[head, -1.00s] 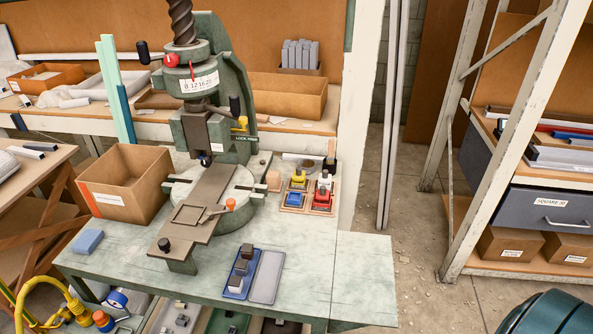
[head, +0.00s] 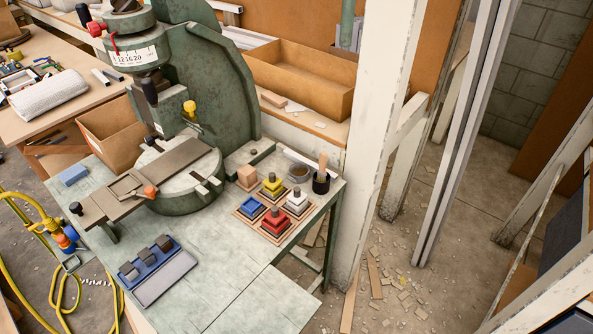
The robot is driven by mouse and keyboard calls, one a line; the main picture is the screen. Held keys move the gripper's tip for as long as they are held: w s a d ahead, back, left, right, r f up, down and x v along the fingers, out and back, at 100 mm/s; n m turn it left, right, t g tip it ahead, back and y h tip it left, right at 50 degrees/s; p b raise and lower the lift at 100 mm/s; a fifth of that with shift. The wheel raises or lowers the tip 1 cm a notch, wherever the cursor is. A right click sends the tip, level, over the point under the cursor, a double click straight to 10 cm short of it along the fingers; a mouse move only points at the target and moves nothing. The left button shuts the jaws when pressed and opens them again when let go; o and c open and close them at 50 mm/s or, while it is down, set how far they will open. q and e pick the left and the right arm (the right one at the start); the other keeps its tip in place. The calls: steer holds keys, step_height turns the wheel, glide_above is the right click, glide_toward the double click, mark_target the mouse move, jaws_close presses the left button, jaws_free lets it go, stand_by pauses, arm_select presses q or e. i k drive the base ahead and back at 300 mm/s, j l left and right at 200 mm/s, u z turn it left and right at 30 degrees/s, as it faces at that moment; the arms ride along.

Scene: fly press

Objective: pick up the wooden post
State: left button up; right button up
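A short light wooden block (head: 247,176), which looks like the wooden post, stands upright on the press bench, right of the round press table and behind the coloured pieces. A thin wooden stick (head: 323,163) stands in a black cup (head: 321,183) at the bench's right rear corner; I cannot tell whether it is a separate post or a handle. Neither of my grippers is in view.
Yellow (head: 271,186), blue (head: 251,207), white (head: 296,201) and red (head: 275,222) pieces sit close in front of the block. The green fly press (head: 185,75) rises to the left. A blue tray (head: 150,262) with dark blocks lies at the front. The bench's front right (head: 250,300) is clear.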

mark_target(247, 174)
steer(key=l, duration=0.65)
steer(key=i+l, duration=0.15)
steer(key=l, duration=1.1)
steer(key=i, duration=0.05)
